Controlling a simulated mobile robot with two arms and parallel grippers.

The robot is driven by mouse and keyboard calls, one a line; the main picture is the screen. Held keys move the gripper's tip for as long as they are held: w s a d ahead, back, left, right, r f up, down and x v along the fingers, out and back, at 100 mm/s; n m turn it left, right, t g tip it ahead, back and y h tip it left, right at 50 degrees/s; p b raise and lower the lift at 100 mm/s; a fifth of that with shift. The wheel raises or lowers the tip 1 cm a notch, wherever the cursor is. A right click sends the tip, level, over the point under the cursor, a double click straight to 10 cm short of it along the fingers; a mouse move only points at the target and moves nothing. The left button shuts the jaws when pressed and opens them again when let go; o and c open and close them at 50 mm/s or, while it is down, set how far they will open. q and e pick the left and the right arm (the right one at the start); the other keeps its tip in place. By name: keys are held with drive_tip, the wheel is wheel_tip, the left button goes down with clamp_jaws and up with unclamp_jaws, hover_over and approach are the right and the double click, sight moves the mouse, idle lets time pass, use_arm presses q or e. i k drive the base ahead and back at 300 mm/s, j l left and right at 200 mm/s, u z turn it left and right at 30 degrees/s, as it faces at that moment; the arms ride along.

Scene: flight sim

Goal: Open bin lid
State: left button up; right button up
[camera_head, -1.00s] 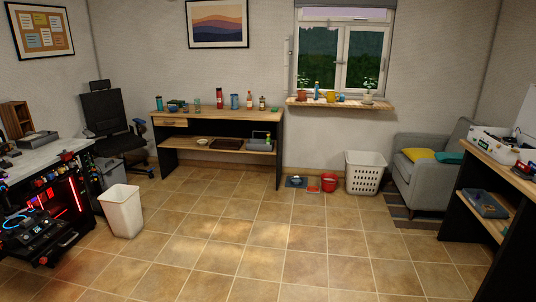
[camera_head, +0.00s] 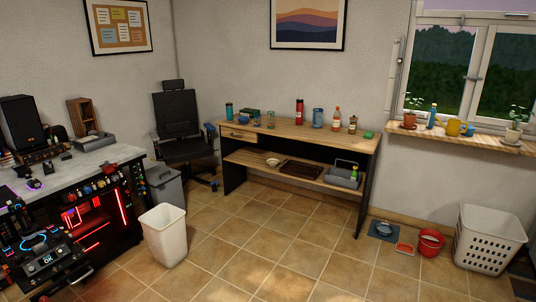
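A grey bin (camera_head: 163,190) stands on the floor at the left, between the desk and the black office chair. Its top looks covered by a lid (camera_head: 160,175), which appears shut, though it is small and partly dark. A white bin (camera_head: 164,240) stands on the tiles in front of it, open at the top with no lid seen. Neither of my grippers is in view.
A desk (camera_head: 95,158) with red-lit equipment and a black console (camera_head: 45,262) fills the left. The office chair (camera_head: 178,130) is behind the grey bin. A wooden workbench (camera_head: 300,134) stands at the back wall. The tiled floor (camera_head: 255,255) in the middle is clear.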

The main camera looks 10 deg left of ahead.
sight(156, 175)
drive_tip(key=i+j+u, duration=0.25)
drive_tip(key=i+u, duration=0.15)
drive_tip(key=i, duration=0.85)
drive_tip(key=i+l+u, duration=0.15)
drive_tip(key=i+u, duration=0.3)
drive_tip(key=i, duration=0.75)
drive_tip(key=i+l+u, duration=0.15)
drive_tip(key=i+u, duration=0.25)
drive_tip(key=i, duration=0.15)
drive_tip(key=i+l+u, duration=0.8)
drive_tip(key=i, duration=0.15)
